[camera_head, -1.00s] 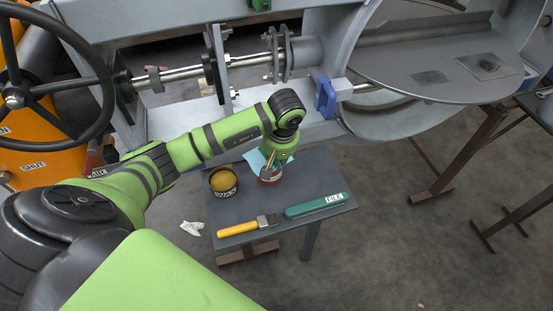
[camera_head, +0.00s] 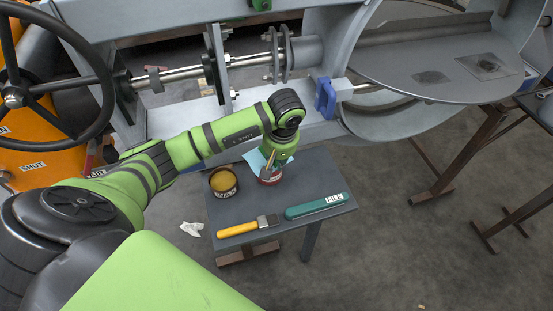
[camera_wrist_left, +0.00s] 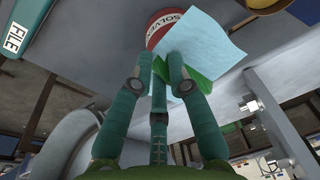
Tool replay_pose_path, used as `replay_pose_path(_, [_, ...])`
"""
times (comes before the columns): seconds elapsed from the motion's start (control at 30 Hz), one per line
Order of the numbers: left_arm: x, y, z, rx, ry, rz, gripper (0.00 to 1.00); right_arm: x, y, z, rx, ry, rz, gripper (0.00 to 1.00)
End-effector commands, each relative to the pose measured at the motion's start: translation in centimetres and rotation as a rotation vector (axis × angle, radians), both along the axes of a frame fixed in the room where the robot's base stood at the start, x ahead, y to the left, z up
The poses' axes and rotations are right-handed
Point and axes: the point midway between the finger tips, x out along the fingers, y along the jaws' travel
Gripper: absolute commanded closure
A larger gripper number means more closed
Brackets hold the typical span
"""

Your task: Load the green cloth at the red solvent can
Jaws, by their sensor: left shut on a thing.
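The red solvent can (camera_head: 269,180) stands on the small grey table, just below my left gripper (camera_head: 274,166). In the left wrist view the can (camera_wrist_left: 157,38) shows beyond the fingertips, partly covered by a light blue sheet (camera_wrist_left: 212,42). The green cloth (camera_wrist_left: 203,70) shows in folds at the fingers, under the light blue sheet. My left gripper (camera_wrist_left: 160,66) is shut on the green cloth at the can. In the head view the gripper hides the green cloth, and the light blue sheet (camera_head: 254,160) sticks out to the left. My right gripper is not in view.
A blue clamp-like part (camera_head: 325,97) and machine frame stand behind. White scrap (camera_head: 191,228) lies at left.

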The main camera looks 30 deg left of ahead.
Motion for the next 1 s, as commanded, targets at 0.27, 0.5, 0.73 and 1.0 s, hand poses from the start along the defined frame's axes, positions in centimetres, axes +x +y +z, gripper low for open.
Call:
replay_pose_path(0.27, [-0.1,0.0,1.9,0.001,0.002,-0.002,1.0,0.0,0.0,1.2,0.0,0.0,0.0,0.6])
replay_pose_path(0.5, [0.0,0.0,3.8,0.001,0.002,-0.001,1.0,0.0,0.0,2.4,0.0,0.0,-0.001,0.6])
replay_pose_path(0.73, [0.0,0.0,5.7,0.001,0.001,0.0,1.0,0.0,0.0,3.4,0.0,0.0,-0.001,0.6])
replay_pose_path(1.0, [-0.1,0.0,7.0,0.001,0.002,-0.001,1.0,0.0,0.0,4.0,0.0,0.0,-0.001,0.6])
